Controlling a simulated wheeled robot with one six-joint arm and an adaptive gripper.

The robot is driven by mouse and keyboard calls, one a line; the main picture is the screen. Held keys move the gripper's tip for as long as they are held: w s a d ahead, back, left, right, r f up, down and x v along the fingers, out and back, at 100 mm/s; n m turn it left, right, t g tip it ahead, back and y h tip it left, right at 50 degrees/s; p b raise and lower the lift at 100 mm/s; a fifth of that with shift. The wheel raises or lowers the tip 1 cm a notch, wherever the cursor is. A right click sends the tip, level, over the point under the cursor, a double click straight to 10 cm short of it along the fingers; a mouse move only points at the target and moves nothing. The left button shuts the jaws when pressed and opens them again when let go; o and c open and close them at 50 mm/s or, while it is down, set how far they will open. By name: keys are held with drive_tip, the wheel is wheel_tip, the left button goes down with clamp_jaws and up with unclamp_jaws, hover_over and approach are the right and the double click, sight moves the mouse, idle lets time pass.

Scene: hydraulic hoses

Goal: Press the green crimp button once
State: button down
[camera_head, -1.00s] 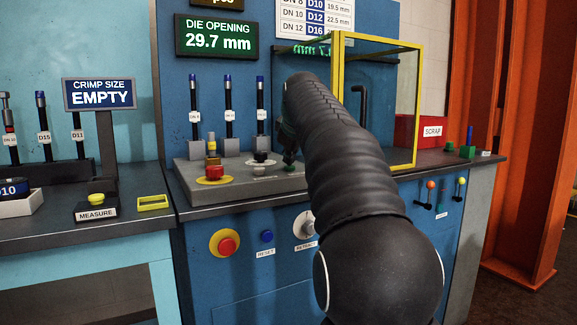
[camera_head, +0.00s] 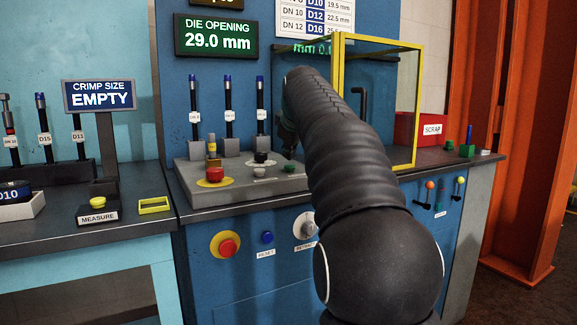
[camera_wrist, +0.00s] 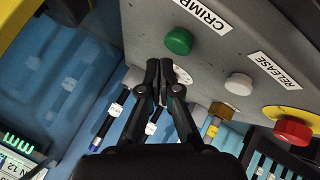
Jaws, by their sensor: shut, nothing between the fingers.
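The green crimp button (camera_wrist: 179,41) sits on the grey sloped panel beside the CRIMP label (camera_wrist: 201,13) in the wrist view. It also shows in the head view (camera_head: 290,168), just below my gripper (camera_head: 289,148). In the wrist view my gripper (camera_wrist: 159,66) is shut and empty, its fingertips close to the green button but apart from it in the picture. The display (camera_head: 216,36) reads DIE OPENING 29.0 mm.
A white button (camera_wrist: 239,84) by the RELEASE label and a red button (camera_wrist: 293,131) on a yellow disc share the panel. A yellow-framed clear guard (camera_head: 338,60) stands behind my arm. Upright hoses (camera_head: 228,115) stand at the panel's back.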

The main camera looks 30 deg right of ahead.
sight(289, 166)
drive_tip(key=shift+r+p, duration=1.8)
drive_tip(key=shift+r, duration=0.65)
drive_tip(key=s+a+f+m, duration=0.2)
drive_tip(key=s+a+f, duration=0.2)
drive_tip(key=s+a, duration=0.45)
drive_tip(key=s+a+f+m+g+y, duration=0.1)
drive_tip(key=s+a+f, duration=0.2)
drive_tip(key=s+f, duration=0.5)
drive_tip(key=s+a+f+m+g, duration=0.1)
drive_tip(key=s+a+f, duration=0.3)
drive_tip(key=s+f, duration=0.5)
drive_tip(key=s+a+f+m+g+y, duration=0.1)
drive_tip(key=s+a+f, duration=0.3)
drive_tip(key=s+f, duration=0.5)
drive_tip(key=s, duration=0.2)
drive_tip(key=shift+s+f+m+y, duration=0.25)
drive_tip(key=shift+s+m+y, duration=0.05)
drive_tip(key=shift+s+m, duration=0.1)
